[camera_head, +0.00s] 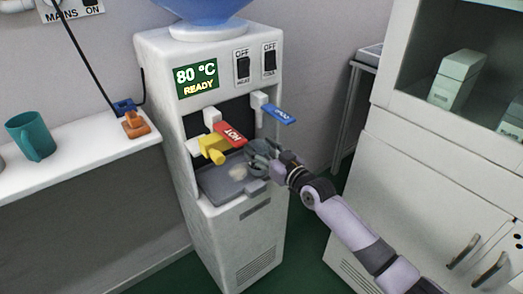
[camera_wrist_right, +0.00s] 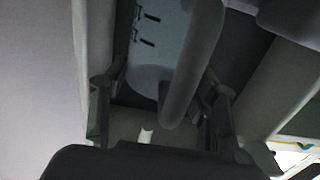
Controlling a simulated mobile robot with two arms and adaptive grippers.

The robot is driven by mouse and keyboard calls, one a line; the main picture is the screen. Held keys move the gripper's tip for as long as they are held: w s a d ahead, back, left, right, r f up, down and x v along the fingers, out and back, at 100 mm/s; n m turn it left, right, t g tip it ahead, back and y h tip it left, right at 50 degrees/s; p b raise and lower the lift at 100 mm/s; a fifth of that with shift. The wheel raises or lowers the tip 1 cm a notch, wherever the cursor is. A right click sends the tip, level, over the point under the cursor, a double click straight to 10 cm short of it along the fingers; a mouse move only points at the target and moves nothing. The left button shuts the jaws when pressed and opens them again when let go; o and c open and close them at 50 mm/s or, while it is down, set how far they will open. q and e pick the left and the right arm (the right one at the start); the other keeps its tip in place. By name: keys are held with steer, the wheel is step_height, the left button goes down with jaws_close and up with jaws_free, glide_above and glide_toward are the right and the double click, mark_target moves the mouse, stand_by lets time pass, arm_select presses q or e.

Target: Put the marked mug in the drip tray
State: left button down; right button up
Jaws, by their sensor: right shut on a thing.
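My right gripper (camera_head: 266,155) reaches in from the right to the dispenser's bay, over the right part of the grey drip tray (camera_head: 222,187). It is shut on a mug, which is hard to make out in the head view behind the fingers. In the right wrist view, a pale body with short dark marks, likely the marked mug (camera_wrist_right: 150,70), shows with a thick grey handle between the two fingers (camera_wrist_right: 163,108). I cannot tell whether the mug touches the tray. My left gripper is out of view.
The red hot lever (camera_head: 230,134), yellow part (camera_head: 213,151) and blue cold lever (camera_head: 278,114) hang close above the tray. A teal mug (camera_head: 30,136) and an orange item (camera_head: 135,125) stand on the left counter. A white cabinet (camera_head: 420,170) stands right.

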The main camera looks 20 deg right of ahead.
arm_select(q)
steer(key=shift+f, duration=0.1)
arm_select(e)
steer(key=o, duration=1.4)
steer(key=shift+c, duration=0.2)
steer(key=shift+s, duration=0.2)
steer(key=p+v, duration=0.2)
steer(key=v, duration=0.9)
steer(key=s+a+f+g+h, duration=0.1)
steer(key=s+a+f+g, duration=0.25)
steer(key=s+f, duration=0.45)
steer(key=s+a+f+g+h, duration=0.2)
steer(key=s+f+g, duration=0.3)
steer(key=f, duration=0.5)
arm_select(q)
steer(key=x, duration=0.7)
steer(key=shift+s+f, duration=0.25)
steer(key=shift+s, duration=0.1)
arm_select(e)
steer(key=s+d+f+m+g+h, duration=0.1)
steer(key=s+f+g, duration=0.1)
steer(key=s, duration=0.6)
steer(key=s+f+m+g+h, duration=0.1)
steer(key=s+f+g+h, duration=0.1)
steer(key=s+f, duration=0.3)
steer(key=s+g, duration=0.1)
steer(key=s, duration=0.2)
steer(key=shift+s+d+f, duration=0.15)
steer(key=shift+s+d, duration=0.25)
